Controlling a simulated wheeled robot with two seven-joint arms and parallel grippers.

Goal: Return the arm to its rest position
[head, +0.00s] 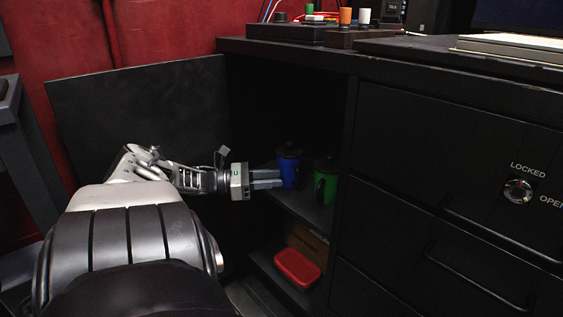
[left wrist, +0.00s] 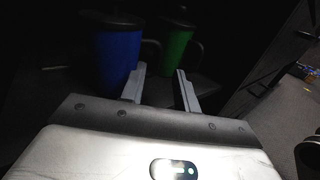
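My left arm comes in from the left in the head view and reaches into an open dark cabinet. My left gripper (head: 266,180) is at the cabinet's upper shelf, close to a blue mug with a dark lid (head: 289,166). In the left wrist view the two fingers (left wrist: 158,88) stand apart with nothing seen between them. The blue mug (left wrist: 118,55) is just beyond the left finger there, and a green mug (left wrist: 173,52) is farther back. I cannot tell whether a finger touches the blue mug. My right gripper is not in view.
The green mug (head: 325,181) stands right of the blue one. A red lidded box (head: 297,268) lies on the lower shelf by a brown carton. The open cabinet door (head: 140,110) is at left. Drawers (head: 440,150) with a lock are at right; a button board (head: 300,35) is on top.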

